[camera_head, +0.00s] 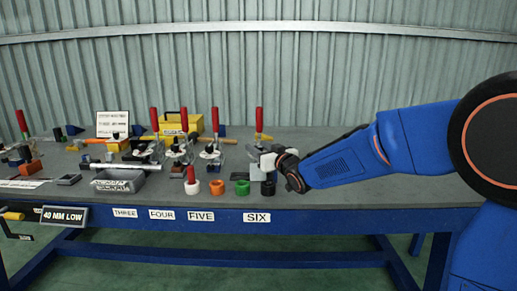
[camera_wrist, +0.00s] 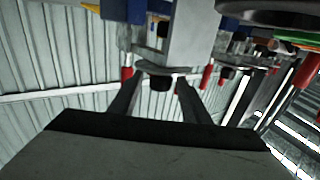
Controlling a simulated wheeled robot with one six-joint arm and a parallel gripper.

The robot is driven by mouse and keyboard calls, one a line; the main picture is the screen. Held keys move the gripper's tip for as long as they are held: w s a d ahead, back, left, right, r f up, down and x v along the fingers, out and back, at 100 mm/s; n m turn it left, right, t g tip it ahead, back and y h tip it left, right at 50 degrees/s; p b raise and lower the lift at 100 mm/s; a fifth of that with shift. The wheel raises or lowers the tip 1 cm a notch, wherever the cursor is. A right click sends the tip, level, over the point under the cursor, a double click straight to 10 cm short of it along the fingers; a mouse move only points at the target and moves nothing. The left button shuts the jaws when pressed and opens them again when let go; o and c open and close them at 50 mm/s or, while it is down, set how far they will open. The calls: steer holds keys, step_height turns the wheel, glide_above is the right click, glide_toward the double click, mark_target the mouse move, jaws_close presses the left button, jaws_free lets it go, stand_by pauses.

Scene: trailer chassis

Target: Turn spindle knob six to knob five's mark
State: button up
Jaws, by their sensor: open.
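Several clamps with upright red handles stand along the table. The one above the SIX label (camera_head: 257,217) has a red handle (camera_head: 259,121); its lower parts are mostly hidden by my gripper. The clamp above the FIVE label (camera_head: 201,216) has another red handle (camera_head: 215,121). My gripper (camera_head: 262,160) is at the clamp above SIX. In the wrist view my gripper (camera_wrist: 158,92) is open, its two fingers on either side of a small dark knob-like part (camera_wrist: 160,83) under a grey bar (camera_wrist: 190,35). I cannot tell whether the fingers touch it. The knob marks are too small to read.
White (camera_head: 192,188), orange (camera_head: 216,188), green (camera_head: 242,188) and black (camera_head: 268,188) round pieces stand along the table's front. A yellow box (camera_head: 181,124) stands behind. The table's right half (camera_head: 390,190) is mostly clear beneath my arm.

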steer(key=shift+w, duration=0.1)
steer(key=c, duration=1)
steer(key=shift+c, duration=0.2)
steer(key=shift+n+g+y, duration=0.5)
steer(key=shift+n+y, duration=0.2)
steer(key=shift+y, duration=0.1)
steer(key=shift+w+n+g+y, duration=0.1)
steer(key=shift+n+g+y, duration=1.55)
steer(key=shift+g, duration=0.35)
steer(key=n+g+y, duration=0.1)
steer(key=n+g, duration=0.1)
steer(key=g, duration=0.1)
steer(key=n+g+y, duration=0.1)
steer(key=n+g, duration=0.1)
steer(key=g, duration=0.1)
steer(key=shift+f+y, duration=0.1)
steer(key=shift+y, duration=0.15)
steer(key=n+g, duration=0.2)
steer(key=g, duration=0.1)
steer(key=n+g, duration=0.2)
steer(key=g, duration=0.1)
steer(key=shift+a+n+g, duration=0.1)
steer(key=shift+n+g, duration=0.25)
steer(key=shift+g, duration=0.05)
steer(key=shift+n+g+h, duration=0.55)
steer(key=shift+n+g, duration=0.45)
steer(key=shift+g, duration=0.4)
steer(key=shift+n+g+h, duration=0.55)
steer(key=shift+n+g, duration=0.45)
steer(key=shift+g, duration=0.4)
